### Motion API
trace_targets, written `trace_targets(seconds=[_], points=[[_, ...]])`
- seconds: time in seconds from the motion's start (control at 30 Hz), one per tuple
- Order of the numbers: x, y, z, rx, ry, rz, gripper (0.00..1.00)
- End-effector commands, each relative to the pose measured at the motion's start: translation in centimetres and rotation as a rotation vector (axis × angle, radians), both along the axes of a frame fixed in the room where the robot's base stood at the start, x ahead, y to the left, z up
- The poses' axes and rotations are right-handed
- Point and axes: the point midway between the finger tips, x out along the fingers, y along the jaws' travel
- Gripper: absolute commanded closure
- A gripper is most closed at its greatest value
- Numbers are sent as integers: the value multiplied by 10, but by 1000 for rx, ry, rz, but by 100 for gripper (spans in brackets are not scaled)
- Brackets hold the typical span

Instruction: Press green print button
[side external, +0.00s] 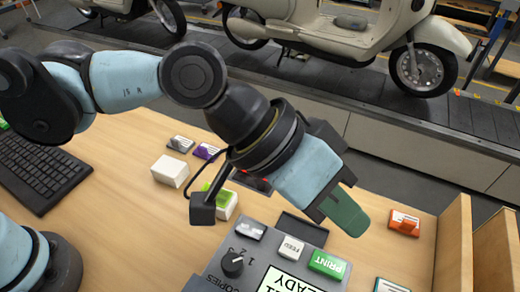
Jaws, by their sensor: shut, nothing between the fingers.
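The green print button (328,264), marked PRINT, sits on the top right of a grey control panel (258,262) at the bottom of the view. My gripper (350,221) comes in from the upper left, with dark green fingers that are shut and empty. In the picture its fingertips are above and slightly right of the button, apart from it. I cannot tell their exact height over the panel. The button's whole face shows.
A white FEED button (291,248), a black copies knob (232,263) and a display (283,284) share the panel. An orange block (404,221) lies to the right, near a wooden divider (454,245). A keyboard (38,170) and small boxes (170,171) stand left.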

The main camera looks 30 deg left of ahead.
Motion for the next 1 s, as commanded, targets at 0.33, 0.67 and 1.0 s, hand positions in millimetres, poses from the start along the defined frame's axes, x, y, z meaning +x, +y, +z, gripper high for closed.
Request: trace_targets(seconds=[0.33, 0.67, 1.0], points=[[0, 0, -2, 0, -1, 1, 100], [1, 0, -35, 0, -1, 1, 100], [1, 0, -75, 0, -1, 1, 100]])
